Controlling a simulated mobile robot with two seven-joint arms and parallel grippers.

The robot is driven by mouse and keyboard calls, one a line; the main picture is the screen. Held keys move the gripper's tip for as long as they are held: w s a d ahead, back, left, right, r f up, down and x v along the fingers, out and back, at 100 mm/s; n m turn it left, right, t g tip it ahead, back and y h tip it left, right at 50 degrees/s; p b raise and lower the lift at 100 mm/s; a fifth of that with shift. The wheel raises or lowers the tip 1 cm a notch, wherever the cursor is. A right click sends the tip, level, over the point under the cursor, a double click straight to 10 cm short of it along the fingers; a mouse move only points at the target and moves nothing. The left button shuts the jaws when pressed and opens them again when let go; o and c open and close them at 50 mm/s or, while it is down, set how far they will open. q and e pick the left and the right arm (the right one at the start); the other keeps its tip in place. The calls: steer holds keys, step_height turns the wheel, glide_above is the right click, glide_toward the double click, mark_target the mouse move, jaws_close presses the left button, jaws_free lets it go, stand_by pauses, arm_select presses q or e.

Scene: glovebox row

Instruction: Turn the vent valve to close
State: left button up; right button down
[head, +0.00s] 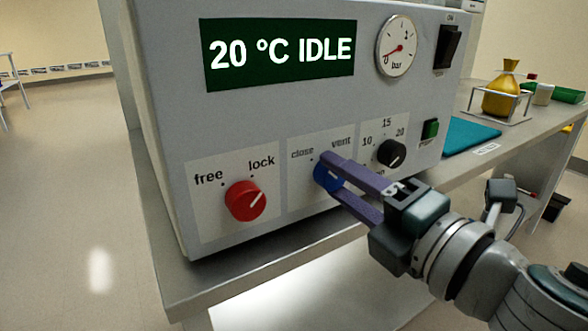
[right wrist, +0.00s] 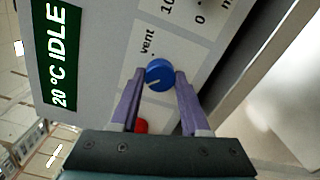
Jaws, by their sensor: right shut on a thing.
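The vent valve is a blue knob (head: 327,177) on the front panel, between the printed words "close" and "vent". My right gripper (head: 342,183) has its two purple fingers on either side of the knob and is shut on it. The right wrist view shows the blue knob (right wrist: 160,74) between the fingertips. Its white line points left and slightly down there, not straight at the "vent" mark. The fingers hide part of the knob in the head view, and the "close" word is not visible in the wrist view. My left gripper is not in view.
A red free/lock knob (head: 245,201) sits left of the valve, and a black numbered dial (head: 391,153) to the right. Above are a display (head: 280,52) reading "20 °C IDLE" and a gauge (head: 396,47). A green button (head: 430,129) is further right.

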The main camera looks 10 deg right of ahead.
steer(key=shift+c, duration=1.9)
jaws_free()
steer(key=v, duration=1)
